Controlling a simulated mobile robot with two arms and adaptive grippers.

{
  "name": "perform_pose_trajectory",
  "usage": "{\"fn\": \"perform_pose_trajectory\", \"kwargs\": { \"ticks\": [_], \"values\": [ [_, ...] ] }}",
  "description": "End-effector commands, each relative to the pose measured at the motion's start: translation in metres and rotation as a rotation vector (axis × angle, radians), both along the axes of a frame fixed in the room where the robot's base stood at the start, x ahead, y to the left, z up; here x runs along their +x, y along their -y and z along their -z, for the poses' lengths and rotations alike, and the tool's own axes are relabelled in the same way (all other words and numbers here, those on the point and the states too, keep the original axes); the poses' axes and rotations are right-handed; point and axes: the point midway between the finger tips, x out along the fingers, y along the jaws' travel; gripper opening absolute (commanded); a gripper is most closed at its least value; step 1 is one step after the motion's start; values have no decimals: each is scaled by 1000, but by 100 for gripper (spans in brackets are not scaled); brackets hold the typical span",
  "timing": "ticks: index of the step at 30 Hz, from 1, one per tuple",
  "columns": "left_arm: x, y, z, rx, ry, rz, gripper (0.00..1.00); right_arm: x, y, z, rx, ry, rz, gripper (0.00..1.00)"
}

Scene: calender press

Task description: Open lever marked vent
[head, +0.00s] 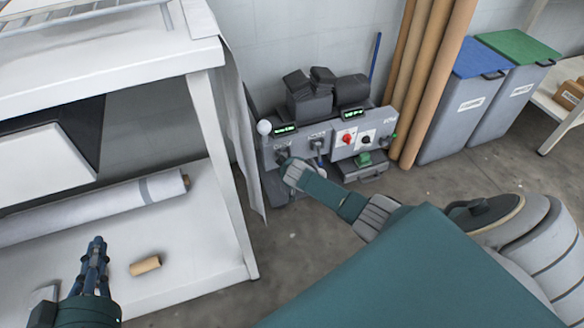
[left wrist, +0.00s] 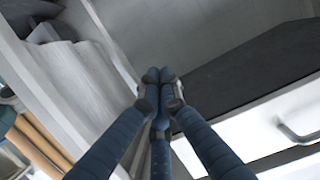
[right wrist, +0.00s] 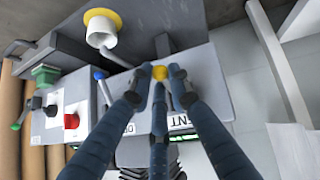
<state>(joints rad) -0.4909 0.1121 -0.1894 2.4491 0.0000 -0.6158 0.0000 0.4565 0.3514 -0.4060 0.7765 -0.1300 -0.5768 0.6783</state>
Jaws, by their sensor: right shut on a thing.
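The grey machine (head: 312,158) stands on the floor against the wall, with levers and knobs on its front panel. In the right wrist view, a label ending in "ENT" (right wrist: 180,121) shows partly behind the fingers. My right gripper (right wrist: 161,82) is shut on a yellow-tipped lever (right wrist: 160,72) beside that label; its shaft is mostly hidden. In the head view my right arm covers the gripper and part of the panel's left end. My left gripper (head: 98,242) is shut and empty in front of the white shelf; its fingertips meet in the left wrist view (left wrist: 158,78).
A blue-tipped lever (right wrist: 99,75) and a red knob (right wrist: 71,121) are near my right gripper. Brown tubes (head: 425,75) and blue- and green-lidded bins (head: 470,95) stand right of the machine. A white shelf unit (head: 225,185) with a roll is at left.

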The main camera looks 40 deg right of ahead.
Motion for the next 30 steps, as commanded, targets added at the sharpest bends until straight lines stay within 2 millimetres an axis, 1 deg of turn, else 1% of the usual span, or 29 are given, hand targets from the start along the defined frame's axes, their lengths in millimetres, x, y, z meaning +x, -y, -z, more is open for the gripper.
{"fn": "perform_pose_trajectory", "kwargs": {
  "ticks": [1,6,12,16,21,24,30],
  "values": [
    [-5,-3,10,15,-56,-4,0,4,-1,-7,4,-4,-2,0],
    [-27,-14,50,58,-244,-17,0,4,-1,-11,15,-50,-1,0],
    [-55,-26,84,100,-423,-29,0,5,-1,-14,29,-103,-2,0],
    [-72,-32,99,119,-513,-35,0,5,-1,-17,36,-134,-3,0],
    [-90,-38,112,137,-597,-41,0,5,-1,-19,44,-171,-2,0],
    [-98,-40,117,144,-632,-44,0,6,-1,-20,49,-185,-2,0],
    [-106,-43,122,152,-671,-46,0,6,-1,-21,51,-202,-4,0]
  ]
}}
